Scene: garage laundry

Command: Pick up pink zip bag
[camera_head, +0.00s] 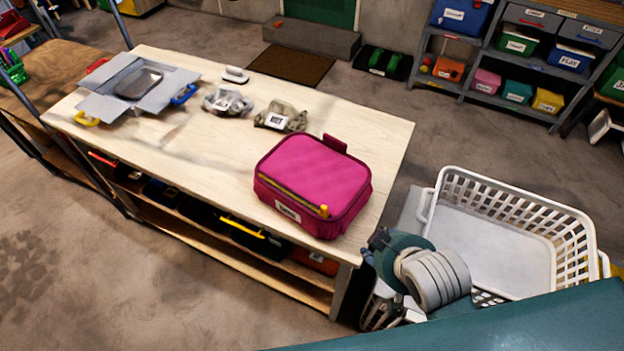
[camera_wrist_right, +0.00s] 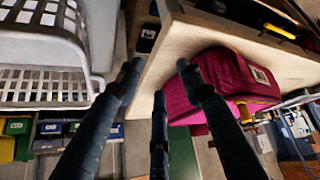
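The pink zip bag (camera_head: 318,178) sits closed on the near right end of the wooden workbench (camera_head: 215,155). It has a yellow zip, a white label on its front and a small loop at the top. In the right wrist view the bag (camera_wrist_right: 232,82) lies right of centre, partly hidden by a finger. My right gripper (camera_wrist_right: 158,80) has its dark fingers spread with nothing between them. One finger overlaps the bag in the picture; I cannot tell whether it touches. In the head view my right arm is beside the bench's right end, its fingers not clearly visible. My left gripper is not in view.
A white laundry basket (camera_head: 585,240) stands right of the bench, close to my right arm. An open grey box (camera_head: 100,100) and two crumpled grey items (camera_head: 228,102) lie farther back on the bench. Shelves (camera_head: 540,65) with bins stand at the back right.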

